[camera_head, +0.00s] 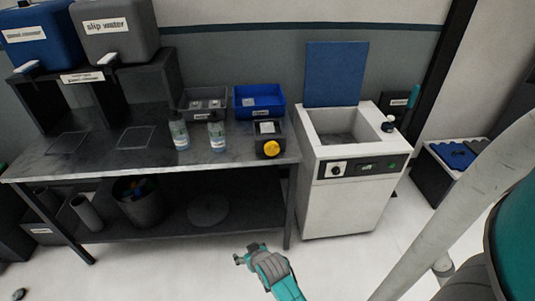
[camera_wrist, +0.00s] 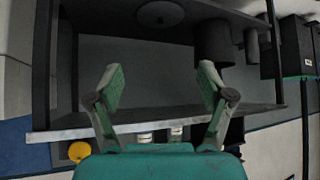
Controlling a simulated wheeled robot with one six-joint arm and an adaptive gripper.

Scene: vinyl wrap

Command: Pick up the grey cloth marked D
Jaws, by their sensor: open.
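I cannot make out a grey cloth or a letter D in either view. Dark blue folded pieces, perhaps cloths, lie in the box at the right (camera_head: 455,154); no mark on them is legible. My gripper (camera_head: 245,254) is low in front of the bench, near its right front leg. In the wrist view my gripper (camera_wrist: 160,72) has its two green fingers spread wide, with nothing between them.
The bench (camera_head: 75,165) carries two bottles, a grey bin (camera_head: 204,104), a blue bin (camera_head: 258,100) and a yellow-knobbed device (camera_head: 270,147). Its lower shelf holds a bucket (camera_head: 138,207) and a disc (camera_head: 208,211). A white sink cabinet (camera_head: 345,205) stands right.

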